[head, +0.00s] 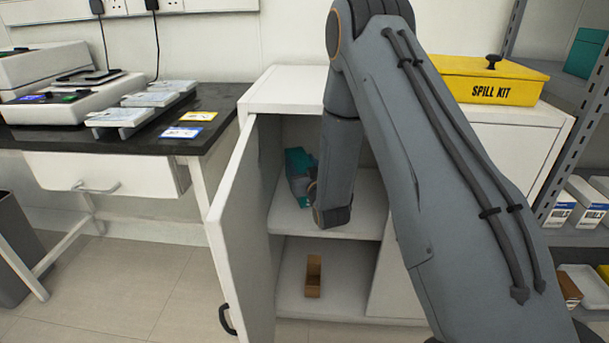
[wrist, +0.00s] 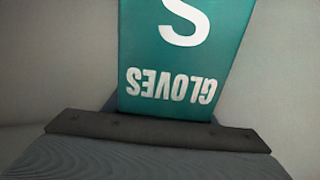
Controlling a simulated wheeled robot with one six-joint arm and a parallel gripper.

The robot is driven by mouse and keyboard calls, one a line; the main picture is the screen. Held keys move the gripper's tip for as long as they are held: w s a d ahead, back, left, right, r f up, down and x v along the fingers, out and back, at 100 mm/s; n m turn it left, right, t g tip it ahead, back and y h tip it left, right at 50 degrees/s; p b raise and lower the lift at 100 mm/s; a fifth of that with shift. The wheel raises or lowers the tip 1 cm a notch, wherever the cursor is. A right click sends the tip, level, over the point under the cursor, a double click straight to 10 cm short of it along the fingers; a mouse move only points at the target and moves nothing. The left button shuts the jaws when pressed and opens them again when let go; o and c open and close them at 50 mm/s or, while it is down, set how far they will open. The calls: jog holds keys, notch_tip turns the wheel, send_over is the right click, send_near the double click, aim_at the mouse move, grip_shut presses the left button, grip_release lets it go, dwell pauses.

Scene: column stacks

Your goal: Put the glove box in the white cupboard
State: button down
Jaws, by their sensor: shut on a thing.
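The teal glove box (head: 298,170) is inside the white cupboard (head: 290,88), at the left of its upper compartment. I cannot tell whether it touches the shelf (head: 345,222) under it. My gripper (head: 312,188) is in the compartment and shut on the glove box; my arm hides part of both. In the wrist view the teal face of the glove box (wrist: 180,60) fills the middle, with "GLOVES" and "S" upside down, right against my gripper (wrist: 155,138). The cupboard's left door (head: 240,225) stands open.
A yellow spill kit (head: 490,80) sits on the cupboard top. A dark bench (head: 150,140) with devices is at left, grey shelving (head: 575,120) at right. My arm blocks much of the cupboard's right part.

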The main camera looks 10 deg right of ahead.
jog(key=shift+f+b, duration=0.35)
jog(key=shift+f, duration=1.35)
jog(key=shift+f, duration=0.15)
jog(key=c, duration=0.8)
grip_release()
jog(key=shift+s, duration=0.1)
jog(key=s+p, duration=0.2)
jog(key=s, duration=0.9)
jog(key=shift+s+d, duration=0.4)
jog(key=shift+d, duration=0.05)
